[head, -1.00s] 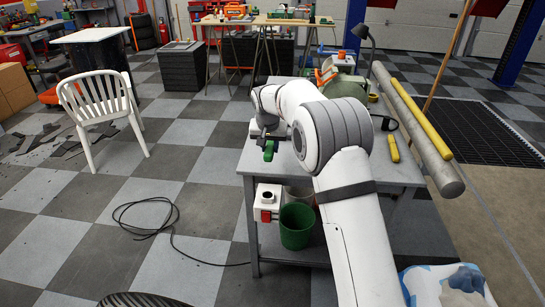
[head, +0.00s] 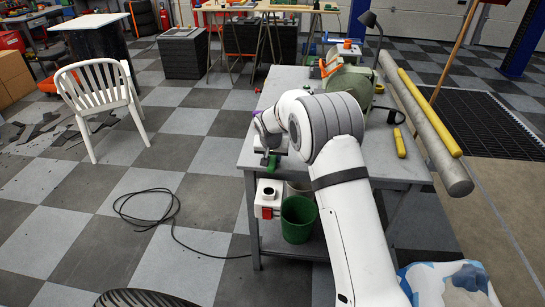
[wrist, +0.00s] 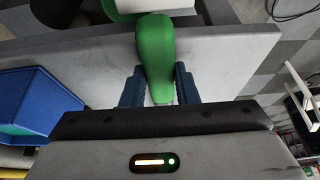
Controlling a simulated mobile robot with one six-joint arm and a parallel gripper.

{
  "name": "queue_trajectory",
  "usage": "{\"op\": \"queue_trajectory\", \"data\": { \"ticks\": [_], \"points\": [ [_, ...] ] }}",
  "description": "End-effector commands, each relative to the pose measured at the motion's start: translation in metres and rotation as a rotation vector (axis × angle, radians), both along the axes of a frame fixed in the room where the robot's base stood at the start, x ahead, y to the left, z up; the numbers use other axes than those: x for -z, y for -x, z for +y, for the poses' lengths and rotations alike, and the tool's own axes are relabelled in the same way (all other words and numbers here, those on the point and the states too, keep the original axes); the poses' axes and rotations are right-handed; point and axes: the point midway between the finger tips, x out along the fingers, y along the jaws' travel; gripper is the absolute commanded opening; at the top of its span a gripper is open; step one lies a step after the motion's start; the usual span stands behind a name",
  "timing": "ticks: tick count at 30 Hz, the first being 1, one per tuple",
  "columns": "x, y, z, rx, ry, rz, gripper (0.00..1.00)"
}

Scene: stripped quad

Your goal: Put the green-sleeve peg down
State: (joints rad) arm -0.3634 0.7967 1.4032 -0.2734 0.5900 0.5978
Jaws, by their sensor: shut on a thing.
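The green-sleeve peg (wrist: 156,55) is between the two blue fingers of my gripper (wrist: 158,88) in the wrist view, and the fingers are closed on its sides. Its far end meets or overlaps a white thing at the top edge of that view; I cannot tell whether they touch. In the head view only a small green piece of the peg (head: 272,164) shows below my wrist, near the front left corner of the grey workbench (head: 225,158). Whether the peg touches the bench is hidden.
A white box with a dark round opening and red part (head: 268,197) sits below the bench top, beside a green bucket (head: 298,217). A yellow bar (head: 399,143) lies on the bench's right. A blue container (wrist: 35,105) shows at left in the wrist view.

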Motion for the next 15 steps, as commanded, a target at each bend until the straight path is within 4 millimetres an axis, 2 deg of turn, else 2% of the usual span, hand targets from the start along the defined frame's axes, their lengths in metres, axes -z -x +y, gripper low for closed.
{"op": "queue_trajectory", "data": {
  "ticks": [10, 11, 15],
  "points": [
    [0.0038, -0.0008, 0.0004, 0.0, -0.001, -0.004, 0.04],
    [0.0042, -0.0005, 0.0003, 0.0, -0.001, -0.002, 0.28],
    [0.003, -0.0004, 0.0003, 0.0, -0.001, -0.002, 0.39]
  ]
}}
